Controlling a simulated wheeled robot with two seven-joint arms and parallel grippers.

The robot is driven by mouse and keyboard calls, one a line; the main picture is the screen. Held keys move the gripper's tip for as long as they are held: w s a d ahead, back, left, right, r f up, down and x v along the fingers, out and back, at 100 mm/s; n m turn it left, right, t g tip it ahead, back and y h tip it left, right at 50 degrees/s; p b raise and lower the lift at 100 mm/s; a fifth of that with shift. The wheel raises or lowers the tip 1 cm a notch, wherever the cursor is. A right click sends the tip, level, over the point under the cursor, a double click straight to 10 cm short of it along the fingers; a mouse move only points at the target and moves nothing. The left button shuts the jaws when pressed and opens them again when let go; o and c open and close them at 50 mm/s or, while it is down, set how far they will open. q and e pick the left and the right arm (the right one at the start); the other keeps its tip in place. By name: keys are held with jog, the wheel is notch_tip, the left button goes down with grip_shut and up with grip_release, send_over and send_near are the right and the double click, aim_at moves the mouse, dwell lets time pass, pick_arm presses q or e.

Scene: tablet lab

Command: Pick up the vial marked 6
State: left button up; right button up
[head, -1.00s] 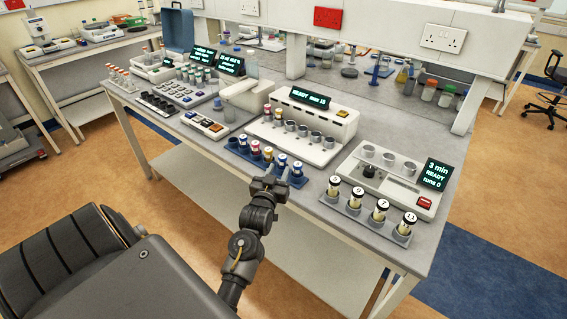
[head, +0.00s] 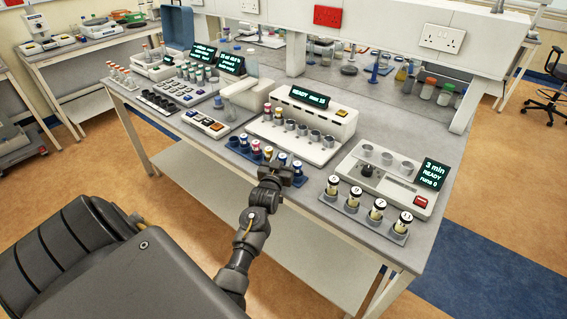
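A blue rack (head: 235,146) at the front edge of the bench holds a row of small vials with coloured caps. Their numbers are too small to read, so I cannot tell which one is marked 6.
A white machine (head: 306,117) with a row of cups stands behind the blue rack. To the right, a grey rack (head: 349,212) holds several black-topped vials with numbered caps, beside a device (head: 410,193) reading "3 min READY".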

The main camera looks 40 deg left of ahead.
aim_at(282, 156)
pick_arm(q)
jog(key=c, duration=0.7)
jog(key=shift+r+b, duration=0.3)
jog(key=shift+r, duration=0.1)
notch_tip(282, 156, up, 2)
jog(key=shift+s+r+b, duration=0.1)
jog(key=shift+r+b, duration=0.1)
jog(key=shift+b, duration=0.35)
jog(key=s+d+r, duration=0.2)
jog(key=s+r, duration=0.1)
jog(key=s, duration=0.1)
jog(key=s+d+r+b, duration=0.1)
jog(key=s+r, duration=0.2)
jog(key=s, duration=0.1)
jog(key=s+d+r+b, duration=0.1)
jog(key=s+d+r, duration=0.1)
jog(key=s+r, duration=0.1)
jog(key=shift+s+d+r, duration=0.2)
jog(key=shift+s, duration=0.25)
jog(key=shift+s+d+r, duration=0.15)
jog(key=shift+s+r, duration=0.05)
jog(key=shift+s, duration=0.2)
